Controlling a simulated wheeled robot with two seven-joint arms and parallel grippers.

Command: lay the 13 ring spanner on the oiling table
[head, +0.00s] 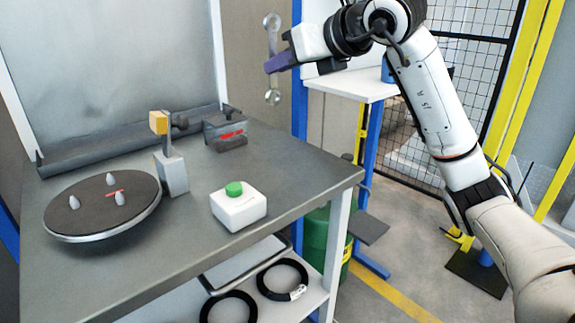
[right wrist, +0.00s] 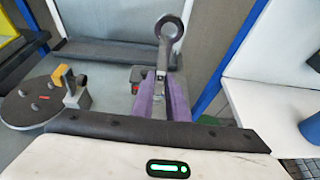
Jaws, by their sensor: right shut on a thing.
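My right gripper (head: 277,64), with purple fingers, is shut on a grey ring spanner (head: 272,22). The spanner hangs upright in the air, one ring above the fingers and the other below. In the right wrist view the spanner's upper ring (right wrist: 169,27) stands out beyond the purple fingers (right wrist: 164,98). A white-topped table (head: 350,87) with blue legs stands behind and to the right of the gripper; it also shows in the right wrist view (right wrist: 270,110). No label tells whether it is the oiling table. My left gripper is not in view.
A grey workbench (head: 285,160) carries a round turntable with pegs (head: 90,215), a post with a yellow top (head: 170,160), a grey box (head: 225,130) and a white box with a green button (head: 238,207). Black coils (head: 283,280) lie on its lower shelf. A blue object (right wrist: 310,128) stands on the white table.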

